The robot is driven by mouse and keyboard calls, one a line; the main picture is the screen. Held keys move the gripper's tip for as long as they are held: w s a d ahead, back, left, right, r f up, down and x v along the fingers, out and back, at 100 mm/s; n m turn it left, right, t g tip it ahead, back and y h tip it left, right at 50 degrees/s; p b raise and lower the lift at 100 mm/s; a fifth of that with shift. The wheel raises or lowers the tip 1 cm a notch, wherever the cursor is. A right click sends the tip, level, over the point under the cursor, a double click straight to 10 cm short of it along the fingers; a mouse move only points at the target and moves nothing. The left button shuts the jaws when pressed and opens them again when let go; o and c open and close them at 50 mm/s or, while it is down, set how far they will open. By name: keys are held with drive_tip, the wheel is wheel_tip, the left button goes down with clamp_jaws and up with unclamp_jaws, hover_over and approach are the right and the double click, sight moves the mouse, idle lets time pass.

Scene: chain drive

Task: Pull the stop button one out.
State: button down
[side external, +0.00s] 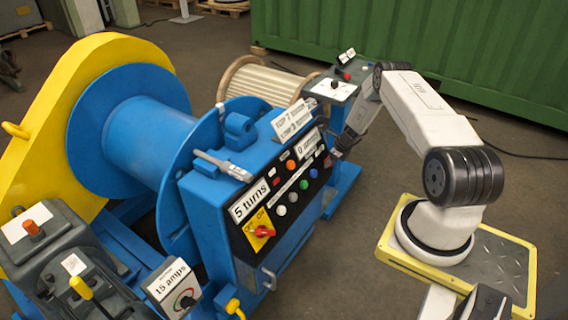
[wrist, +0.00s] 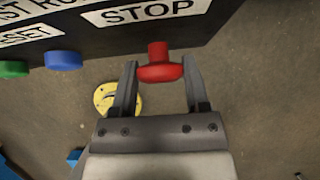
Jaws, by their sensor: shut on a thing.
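The red stop button (wrist: 160,72) stands at the edge of the dark panel, beside the white STOP label (wrist: 150,11). Its stem shows between the panel and its wider head. My gripper (wrist: 160,63) is shut on the head, with one finger at each side. In the side external view my gripper (side external: 334,154) is at the right end of the sloping control panel (side external: 283,186) on the blue cabinet. The stop button is mostly hidden there by the fingers.
Blue (wrist: 63,60) and green (wrist: 13,69) buttons sit left of the stop button. A red rotary switch (side external: 265,231) is at the panel's near end. A separate stand (side external: 334,88) with a red knob is behind my gripper. The floor between cabinet and my base is clear.

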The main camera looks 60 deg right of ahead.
drive_tip(key=shift+c, duration=0.3)
unclamp_jaws()
drive_tip(key=shift+s, duration=0.1)
drive_tip(key=shift+r, duration=0.15)
drive_tip(key=v, duration=0.7)
drive_tip(key=shift+s+r, duration=0.2)
drive_tip(key=shift+r, duration=0.05)
